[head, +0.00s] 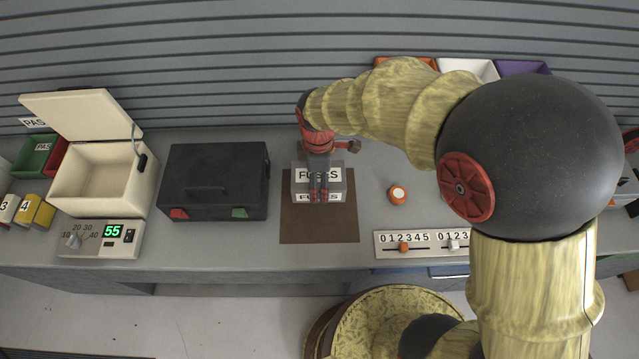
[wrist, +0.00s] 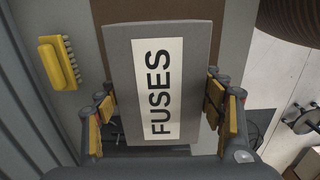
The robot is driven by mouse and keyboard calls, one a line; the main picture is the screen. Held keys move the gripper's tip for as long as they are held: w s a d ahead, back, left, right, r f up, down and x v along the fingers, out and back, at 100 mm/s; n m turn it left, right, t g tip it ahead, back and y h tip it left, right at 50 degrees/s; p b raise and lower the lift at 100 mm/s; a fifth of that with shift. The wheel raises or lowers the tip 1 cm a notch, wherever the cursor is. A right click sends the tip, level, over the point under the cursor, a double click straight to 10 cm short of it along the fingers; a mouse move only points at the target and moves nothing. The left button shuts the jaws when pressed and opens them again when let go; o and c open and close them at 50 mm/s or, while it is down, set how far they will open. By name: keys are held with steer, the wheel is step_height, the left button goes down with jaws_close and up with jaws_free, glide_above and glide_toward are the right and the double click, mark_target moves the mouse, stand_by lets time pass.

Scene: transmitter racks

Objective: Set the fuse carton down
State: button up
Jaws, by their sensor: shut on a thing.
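The fuse carton (head: 335,186) is a grey box with a white FUSES label, over the brown mat (head: 318,228) on the bench. In the wrist view the carton (wrist: 122,60) fills the middle, its label facing the camera. My gripper (head: 319,192) is shut on the carton, with yellow-padded fingers at its two sides in the wrist view (wrist: 158,112). Brown mat shows behind the carton there. I cannot tell whether the carton's underside touches the mat; the box hides it.
A black case (head: 213,182) stands left of the mat. An orange knob-like thing (head: 397,194) and a slider panel (head: 422,243) are to the right. An open cream box (head: 98,180) and a panel reading 55 (head: 100,238) are far left. Bare bench lies between mat and orange thing.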

step_height(320, 180, down, 5)
steer(key=shift+w+f+b, duration=0.1)
steer(key=shift+b, duration=0.35)
steer(key=shift+f+b, duration=0.35)
steer(key=shift+f, duration=1.95)
steer(key=shift+f, duration=0.15)
steer(key=o, duration=1.6)
step_height(320, 180, up, 12)
steer(key=shift+r+p, duration=0.2)
steer(key=shift+p, duration=0.7)
